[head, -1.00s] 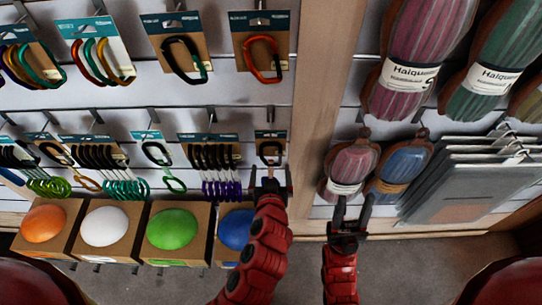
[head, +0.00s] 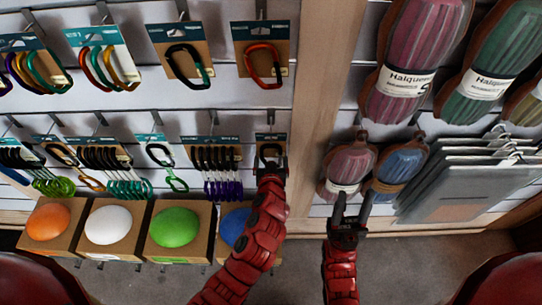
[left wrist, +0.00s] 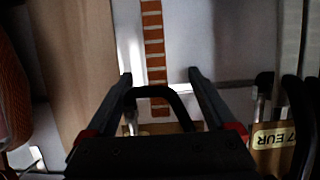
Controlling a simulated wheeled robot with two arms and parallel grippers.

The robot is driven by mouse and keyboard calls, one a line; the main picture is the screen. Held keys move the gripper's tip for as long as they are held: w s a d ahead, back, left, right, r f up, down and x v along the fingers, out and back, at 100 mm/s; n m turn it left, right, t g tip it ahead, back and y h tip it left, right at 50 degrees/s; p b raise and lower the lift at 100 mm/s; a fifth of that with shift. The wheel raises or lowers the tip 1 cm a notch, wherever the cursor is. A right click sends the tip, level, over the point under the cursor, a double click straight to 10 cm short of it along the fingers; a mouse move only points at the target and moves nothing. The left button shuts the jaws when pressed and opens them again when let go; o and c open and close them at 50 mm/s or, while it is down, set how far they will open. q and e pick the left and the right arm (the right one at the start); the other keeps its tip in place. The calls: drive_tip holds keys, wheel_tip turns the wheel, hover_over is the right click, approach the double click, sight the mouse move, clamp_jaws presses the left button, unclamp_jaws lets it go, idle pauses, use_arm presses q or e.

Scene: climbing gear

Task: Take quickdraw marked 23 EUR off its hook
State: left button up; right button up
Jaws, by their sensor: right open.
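A small brown card with a dark loop (head: 271,141) hangs at the right end of the lower hook row in the head view. My left gripper (head: 271,161) is right in front of its lower part and hides some of it. In the left wrist view, the fingers of my left gripper (left wrist: 160,78) stand apart on either side of a black loop (left wrist: 160,93). An orange striped strip (left wrist: 153,50) runs behind it. I cannot read the mark 23 EUR anywhere. My right gripper (head: 353,203) is open and empty, below the small rope bundles.
Purple-tipped quickdraws (head: 215,165) hang close to the left. A tag ending in "7 EUR" (left wrist: 273,138) shows in the left wrist view. A wooden post (head: 317,130) stands to the right. A box with a blue ball (head: 234,225) is below.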

use_arm(q)
drive_tip(key=c, duration=1.1)
drive_tip(key=shift+r, duration=0.3)
drive_tip(key=shift+s+b, duration=0.2)
drive_tip(key=shift+b, duration=0.15)
drive_tip(key=shift+s+r, duration=0.1)
drive_tip(key=shift+s, duration=0.4)
drive_tip(key=shift+s+b, duration=0.1)
drive_tip(key=shift+b, duration=0.2)
